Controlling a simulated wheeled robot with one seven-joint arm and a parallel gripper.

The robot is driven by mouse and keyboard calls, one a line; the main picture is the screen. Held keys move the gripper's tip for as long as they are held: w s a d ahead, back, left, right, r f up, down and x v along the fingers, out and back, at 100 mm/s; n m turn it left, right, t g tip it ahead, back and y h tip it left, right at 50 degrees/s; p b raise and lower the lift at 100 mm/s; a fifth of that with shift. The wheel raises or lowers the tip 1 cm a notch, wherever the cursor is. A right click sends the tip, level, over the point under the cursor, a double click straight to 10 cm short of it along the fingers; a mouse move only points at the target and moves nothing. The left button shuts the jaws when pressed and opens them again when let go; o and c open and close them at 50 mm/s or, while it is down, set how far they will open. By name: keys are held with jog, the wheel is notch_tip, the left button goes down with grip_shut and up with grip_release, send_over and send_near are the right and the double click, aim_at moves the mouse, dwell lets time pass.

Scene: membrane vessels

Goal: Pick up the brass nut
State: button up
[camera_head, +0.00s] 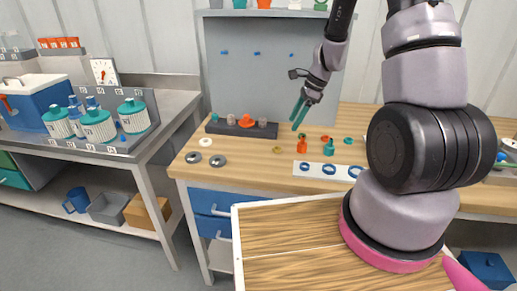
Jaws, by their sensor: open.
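A small brass-coloured ring (277,149), which looks like the brass nut, lies flat on the wooden workbench (240,165). It is too small to see in detail. My gripper (298,114) is above the bench with its teal fingers pointing down and to the left. It is apart from the nut, higher up and to its right in the picture. The fingers are open, and nothing shows between them.
A dark rack (225,129) with small parts stands behind the nut. Grey rings (217,161) lie to the left. An orange part (302,147) and a teal part (329,149) stand to the right, behind a white strip with blue rings (308,168).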

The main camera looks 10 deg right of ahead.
send_near(280, 148)
jog(key=shift+a+f, duration=0.85)
jog(key=shift+f, duration=0.15)
jog(key=x, duration=0.5)
jog(key=shift+w+f, duration=0.25)
jog(key=shift+f, duration=0.1)
grip_shut()
